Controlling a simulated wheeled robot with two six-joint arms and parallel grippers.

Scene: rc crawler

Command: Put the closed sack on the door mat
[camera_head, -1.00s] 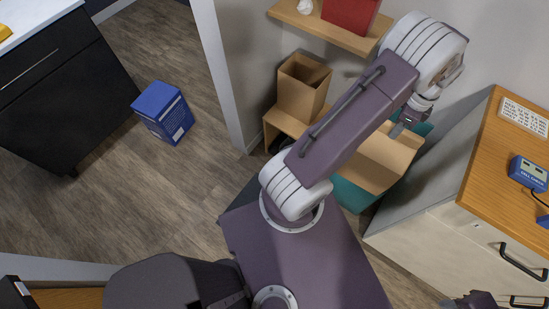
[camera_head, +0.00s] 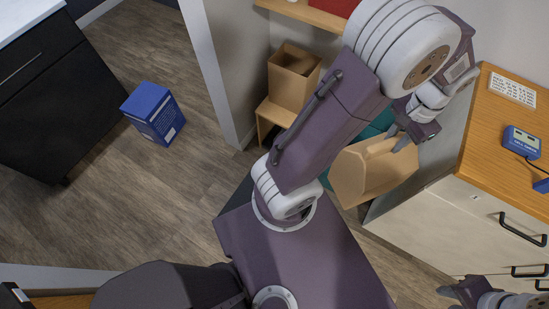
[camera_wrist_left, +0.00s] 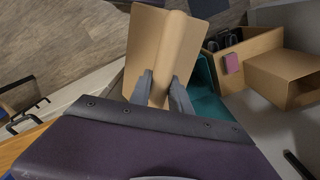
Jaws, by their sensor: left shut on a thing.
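My left gripper (camera_head: 402,140) is shut on a brown paper sack (camera_head: 373,172) and holds it tilted, beside the cream cabinet. In the left wrist view the two fingers (camera_wrist_left: 160,88) pinch a ridge of the sack (camera_wrist_left: 143,50). A second brown sack (camera_head: 293,78), open at the top, stands on a small wooden bench (camera_head: 275,116); it also shows in the left wrist view (camera_wrist_left: 287,78). I cannot make out a door mat. My right gripper (camera_head: 468,290) is partly in view at the lower right, and its opening is unclear.
A teal container (camera_head: 378,124) is partly hidden behind the held sack and my arm. A cream cabinet (camera_head: 425,222) with a wooden top stands at the right. A blue box (camera_head: 153,113) stands on the wood floor, left of a wall edge. Floor around it is clear.

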